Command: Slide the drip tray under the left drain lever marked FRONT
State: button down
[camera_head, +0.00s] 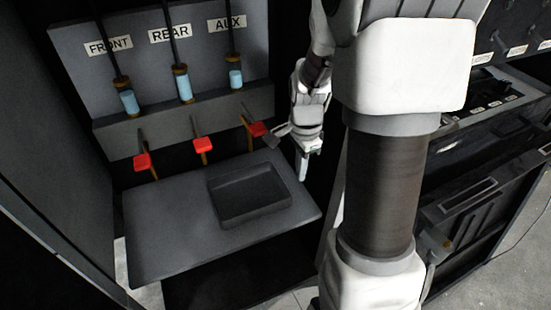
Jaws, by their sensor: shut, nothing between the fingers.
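The drip tray (226,215), a shallow dark rectangular tray, lies on the grey shelf (160,250), right of its middle, below and between the REAR and AUX levers. Three red-handled drain levers stick out of the panel above the shelf. The left lever (142,161) is below the FRONT label (109,46). The middle lever (203,145) is below REAR, and the right lever (257,129) is near AUX. My gripper (303,172) is shut and empty, pointing down to the right of the tray, apart from it in the picture.
Three glass cups with blue liquid (184,87) hang above the levers. The shelf left of the tray is clear. A dark side wall (55,150) bounds the left. My arm covers the centre right, before a dark cabinet (490,200).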

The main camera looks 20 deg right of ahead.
aim_at(286, 201)
notch_tip(286, 201, down, 10)
jog(key=b, duration=0.3)
jog(key=shift+f, duration=0.2)
jog(key=shift+a, duration=1.8)
